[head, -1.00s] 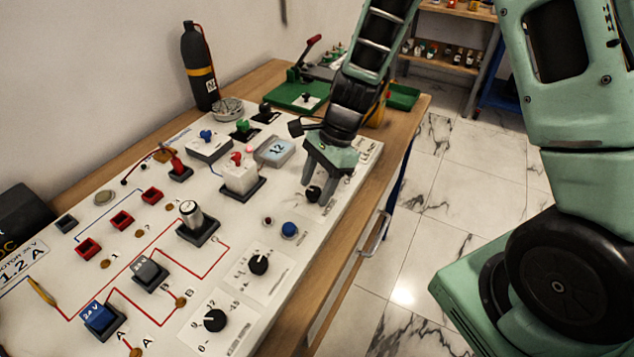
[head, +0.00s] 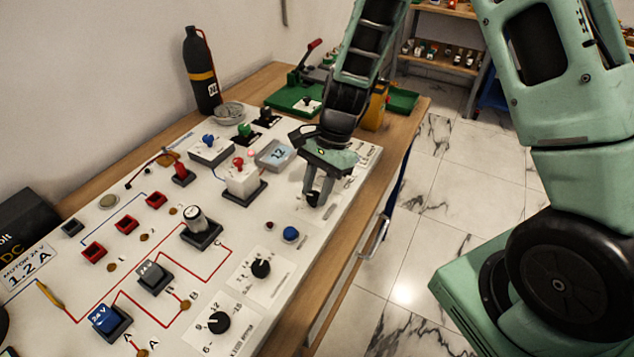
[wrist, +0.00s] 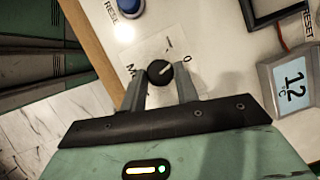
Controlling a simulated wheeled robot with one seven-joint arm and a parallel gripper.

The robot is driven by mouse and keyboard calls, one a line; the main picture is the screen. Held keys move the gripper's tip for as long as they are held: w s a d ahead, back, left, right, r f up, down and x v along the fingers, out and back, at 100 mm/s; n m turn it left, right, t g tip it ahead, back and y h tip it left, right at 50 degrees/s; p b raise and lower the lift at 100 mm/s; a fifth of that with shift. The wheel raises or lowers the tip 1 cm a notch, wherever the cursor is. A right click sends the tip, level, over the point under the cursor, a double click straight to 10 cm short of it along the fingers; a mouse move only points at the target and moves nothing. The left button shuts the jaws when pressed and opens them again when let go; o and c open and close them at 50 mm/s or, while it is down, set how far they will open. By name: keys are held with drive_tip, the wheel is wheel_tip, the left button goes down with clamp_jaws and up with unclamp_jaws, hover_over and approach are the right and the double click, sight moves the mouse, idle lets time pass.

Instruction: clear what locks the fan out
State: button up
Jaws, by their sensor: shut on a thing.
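My gripper (head: 318,194) is low over the right edge of the white panel (head: 215,275), its fingers pointing down. It is shut on a small black rotary knob (wrist: 160,73). In the wrist view the knob sits between the fingertips, its pale pointer line towards a "0" mark, with an "I" mark nearby. In the head view the fingers partly cover the knob. A blue button (head: 290,233) stands nearer on the panel; in the wrist view its label begins "RESE". A display (head: 275,154) reads 12 °C. I cannot make out which part is the fan.
A white block with a red top (head: 241,178) stands left of my gripper. Two more black knobs (head: 261,268) (head: 219,322) sit at the panel's near side. A black bottle (head: 200,75) stands at the back. Floor is open right of the wooden bench.

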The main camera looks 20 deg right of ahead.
drive_tip(key=n+p, duration=0.1)
drive_tip(key=n+g, duration=0.1)
drive_tip(key=n, duration=0.1)
drive_tip(key=shift+w+a+r+n+h+p, duration=0.1)
drive_tip(key=shift+w+r+n+h+p, duration=0.05)
drive_tip(key=shift+n+h+p, duration=0.2)
drive_tip(key=shift+w+a+n+g+h+p, duration=0.1)
drive_tip(key=shift+n+g+h+p, duration=0.45)
drive_tip(key=shift+n, duration=1.1)
drive_tip(key=o, duration=1)
drive_tip(key=shift+c, duration=0.2)
drive_tip(key=b+v, duration=0.2)
drive_tip(key=v, duration=1.5)
drive_tip(key=shift+b, duration=0.3)
drive_tip(key=shift+r, duration=0.1)
